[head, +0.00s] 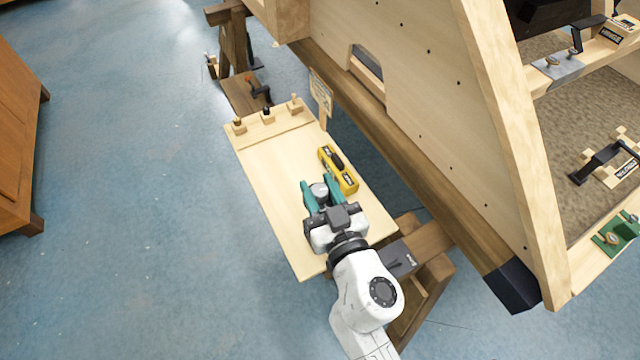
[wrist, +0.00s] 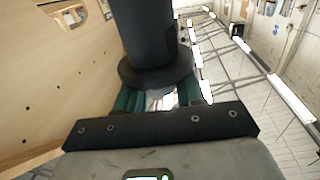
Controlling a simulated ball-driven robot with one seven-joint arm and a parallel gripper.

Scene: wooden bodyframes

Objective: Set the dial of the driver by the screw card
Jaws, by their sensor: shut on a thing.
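My gripper (head: 319,188) has teal fingers and is over the light wooden board. It is shut on what I take to be the driver. In the wrist view the driver (wrist: 150,35) is a black cylinder with a wide black collar, rising from between the teal fingers. In the head view only a grey round part (head: 319,190) of it shows between the fingers. Dial marks cannot be read. A small upright card (head: 321,92) with dark print, likely the screw card, stands by the board's far right corner; its print is too small to read.
A yellow box (head: 338,169) with a black top part lies on the board (head: 270,165), close right of my gripper. The big wooden frame (head: 420,80) rises to the right. The board's left part is clear.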

